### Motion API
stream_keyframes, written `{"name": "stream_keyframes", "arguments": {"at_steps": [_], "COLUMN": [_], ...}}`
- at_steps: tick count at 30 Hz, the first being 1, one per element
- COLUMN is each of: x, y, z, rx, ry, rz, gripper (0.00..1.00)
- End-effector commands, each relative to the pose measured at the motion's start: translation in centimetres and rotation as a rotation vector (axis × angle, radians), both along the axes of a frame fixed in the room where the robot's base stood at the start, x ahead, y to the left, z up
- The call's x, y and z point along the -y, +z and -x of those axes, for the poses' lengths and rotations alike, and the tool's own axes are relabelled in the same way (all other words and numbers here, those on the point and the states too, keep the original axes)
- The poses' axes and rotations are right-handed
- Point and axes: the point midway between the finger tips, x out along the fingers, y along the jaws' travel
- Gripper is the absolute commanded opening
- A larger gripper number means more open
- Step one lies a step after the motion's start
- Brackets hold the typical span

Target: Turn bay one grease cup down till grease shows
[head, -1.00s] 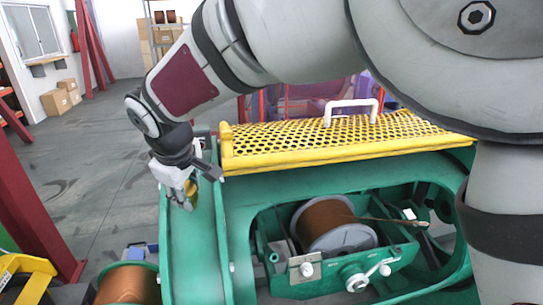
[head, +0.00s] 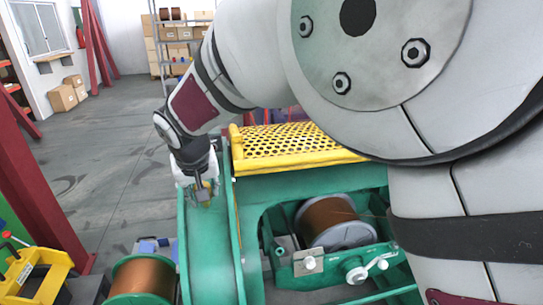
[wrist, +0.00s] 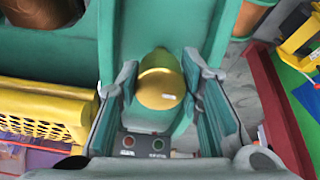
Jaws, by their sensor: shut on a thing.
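The brass grease cup (wrist: 160,88) is between the two fingers of my gripper (wrist: 160,95) in the wrist view. In the head view my gripper (head: 205,190) is at the green machine frame's (head: 207,255) upright left end, and only a little of the cup shows below the fingers. My gripper is shut on the cup. The cup's base and stem are mostly hidden, and I cannot make out any grease.
A yellow perforated guard (head: 290,147) lies just right of my gripper. A copper spool (head: 330,220) sits in the bay below it. Open floor (head: 110,190) lies left of the machine.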

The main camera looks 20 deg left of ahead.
Motion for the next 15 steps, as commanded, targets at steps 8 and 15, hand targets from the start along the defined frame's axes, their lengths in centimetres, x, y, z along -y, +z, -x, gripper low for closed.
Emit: {"name": "stream_keyframes", "arguments": {"at_steps": [8, 15], "x": [-0.03, -0.04], "y": [0.01, -0.04], "z": [0.11, 0.08], "rx": [-0.016, -0.019], "ry": [-0.069, -0.079], "rz": [-0.027, -0.031], "gripper": [0.06, 0.06]}}
